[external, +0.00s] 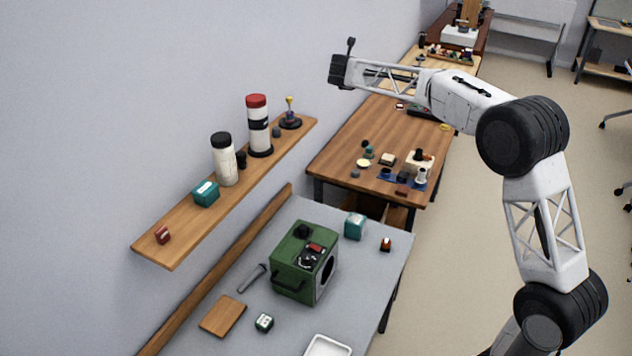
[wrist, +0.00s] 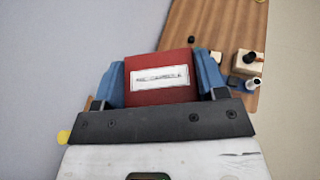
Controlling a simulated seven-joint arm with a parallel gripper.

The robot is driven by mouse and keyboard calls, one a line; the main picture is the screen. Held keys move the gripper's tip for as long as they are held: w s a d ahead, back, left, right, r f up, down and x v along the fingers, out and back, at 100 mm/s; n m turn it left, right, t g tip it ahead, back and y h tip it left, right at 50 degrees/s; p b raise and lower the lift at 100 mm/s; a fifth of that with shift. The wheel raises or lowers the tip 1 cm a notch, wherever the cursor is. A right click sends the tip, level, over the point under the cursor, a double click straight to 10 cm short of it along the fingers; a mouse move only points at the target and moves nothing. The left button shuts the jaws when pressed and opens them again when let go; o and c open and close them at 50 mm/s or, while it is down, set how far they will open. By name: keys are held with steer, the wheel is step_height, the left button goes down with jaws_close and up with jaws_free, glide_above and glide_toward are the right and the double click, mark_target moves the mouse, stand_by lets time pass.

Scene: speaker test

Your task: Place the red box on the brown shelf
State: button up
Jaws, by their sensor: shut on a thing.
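My gripper (wrist: 161,76) is shut on a red box (wrist: 160,97) with a white label, held between its blue fingers in the wrist view. In the external view my gripper (external: 340,72) is high up near the wall, above and to the right of the brown shelf; the held box cannot be made out there. The brown shelf (external: 188,223) is a long wooden board on the wall at the left.
The shelf also bears a teal box (external: 206,194), a white jar (external: 224,160) with a black lid, a red-topped cylinder (external: 257,126) and a small trophy-like item (external: 290,114). Below, a green speaker (external: 303,262) stands on a grey table (external: 225,285). A wooden table (external: 340,150) with small items is behind.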

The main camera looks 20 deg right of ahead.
steer(key=s+a+r+m+h, duration=0.15)
steer(key=s+a, duration=0.25)
steer(key=a, duration=0.5)
steer(key=s+a+r+h, duration=0.1)
steer(key=s+a+r, duration=0.2)
steer(key=a, duration=0.6)
steer(key=m+g+h, duration=0.2)
steer(key=m+g, duration=0.1)
glide_above(196, 223)
step_height(196, 223, down, 12)
steer(key=r, duration=0.1)
steer(key=shift+a+f+y, duration=0.1)
steer(key=shift+f+y, duration=0.15)
steer(key=shift+f, duration=1.95)
steer(key=shift+f, duration=2.05)
